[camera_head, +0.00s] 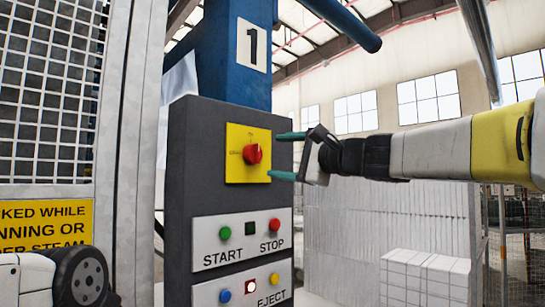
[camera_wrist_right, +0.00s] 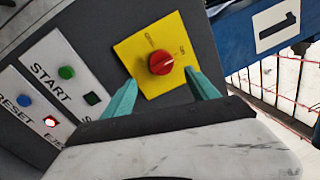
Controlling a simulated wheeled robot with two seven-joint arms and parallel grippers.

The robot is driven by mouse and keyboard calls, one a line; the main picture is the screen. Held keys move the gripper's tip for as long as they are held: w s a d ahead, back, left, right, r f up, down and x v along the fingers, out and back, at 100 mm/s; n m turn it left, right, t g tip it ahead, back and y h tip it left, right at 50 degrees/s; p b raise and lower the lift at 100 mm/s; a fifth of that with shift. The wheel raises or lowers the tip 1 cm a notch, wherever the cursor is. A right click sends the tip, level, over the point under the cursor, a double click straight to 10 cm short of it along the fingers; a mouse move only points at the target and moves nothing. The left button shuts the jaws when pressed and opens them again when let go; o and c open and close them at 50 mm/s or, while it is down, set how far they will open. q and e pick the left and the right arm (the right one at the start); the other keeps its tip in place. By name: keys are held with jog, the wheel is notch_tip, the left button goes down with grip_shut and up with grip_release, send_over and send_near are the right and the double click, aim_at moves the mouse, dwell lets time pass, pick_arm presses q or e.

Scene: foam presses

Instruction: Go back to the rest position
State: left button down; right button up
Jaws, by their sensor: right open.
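My right gripper (camera_head: 287,156) is open, its two teal fingers apart and pointing at the control panel. It is close in front of the red rotary knob (camera_head: 253,154) on its yellow plate (camera_head: 236,140). In the right wrist view the knob (camera_wrist_right: 160,62) shows beyond the open fingers (camera_wrist_right: 160,95), with nothing between them. Whether a fingertip touches the plate, I cannot tell. Part of my left arm (camera_head: 55,278) shows at the lower left; its gripper is out of view.
The dark panel has START (camera_head: 225,233), STOP (camera_head: 274,225) and blue (camera_head: 225,296) buttons below the knob, with a lit red lamp (camera_head: 250,287). A mesh guard (camera_head: 50,90) stands at left. White foam blocks (camera_head: 425,277) stand at right. A blue column (camera_head: 235,60) bears the number 1.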

jog(key=shift+f, duration=0.1)
jog(key=s+a+f+n+g+h, duration=0.1)
jog(key=s+f+n+g+h, duration=0.25)
jog(key=f, duration=0.65)
jog(key=s+f+n+g, duration=0.2)
jog(key=s+f+n, duration=0.35)
jog(key=f, duration=0.55)
jog(key=s+d+f+n+g+h, duration=0.1)
jog(key=s+d+f+n+h, duration=0.1)
jog(key=f, duration=0.5)
jog(key=s+d+f+n+g+h, duration=0.2)
jog(key=s+d+f+h, duration=0.2)
jog(key=s+f, duration=0.3)
jog(key=shift+s+d+f+n, duration=0.3)
jog(key=shift+d+f+n, duration=0.1)
jog(key=shift+d+f, duration=0.25)
